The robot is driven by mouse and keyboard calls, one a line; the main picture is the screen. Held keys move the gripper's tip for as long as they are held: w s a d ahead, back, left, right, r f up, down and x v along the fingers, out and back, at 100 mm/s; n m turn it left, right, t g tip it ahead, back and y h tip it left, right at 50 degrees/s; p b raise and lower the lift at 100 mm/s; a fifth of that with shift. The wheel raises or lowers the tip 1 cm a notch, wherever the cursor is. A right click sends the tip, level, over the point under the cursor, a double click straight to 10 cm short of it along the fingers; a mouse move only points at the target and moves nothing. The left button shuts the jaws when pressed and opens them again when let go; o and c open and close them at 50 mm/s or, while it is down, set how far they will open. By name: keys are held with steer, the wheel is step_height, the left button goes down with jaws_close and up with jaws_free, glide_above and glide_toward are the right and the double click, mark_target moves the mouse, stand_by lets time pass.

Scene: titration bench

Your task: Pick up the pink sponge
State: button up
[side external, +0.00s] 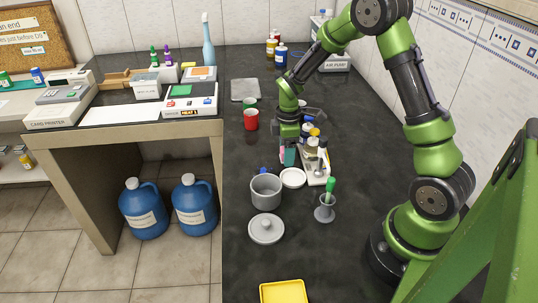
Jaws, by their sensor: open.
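My gripper (289,146) points down at the near end of my green arm, over the middle of the dark bench. It is open. A small patch of pink (282,153) shows at the left side of the fingers; it looks like part of the pink sponge, mostly hidden by my gripper. A teal piece (290,157) shows right at the fingertips. The view is too small to tell whether the fingers touch the sponge or stand around it.
A rack of bottles (316,168) stands close on the right. A white dish (293,178), a grey pot (266,192), its lid (266,229) and a holder with a green-handled tool (325,208) are nearer. A red cup (251,121) stands behind left.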

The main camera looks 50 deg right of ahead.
steer(key=shift+f, duration=0.25)
steer(key=c, duration=1.2)
steer(key=shift+o, duration=0.2)
step_height(320, 180, up, 15)
steer(key=shift+w+a+f, duration=0.75)
steer(key=shift+a+f, duration=0.2)
steer(key=shift+f, duration=1.2)
steer(key=shift+w+a+f, duration=0.8)
steer(key=shift+a+f, duration=0.15)
steer(key=shift+f, duration=1.25)
steer(key=shift+w+a+f, duration=0.75)
steer(key=shift+a+f, duration=0.2)
steer(key=shift+f, duration=1.2)
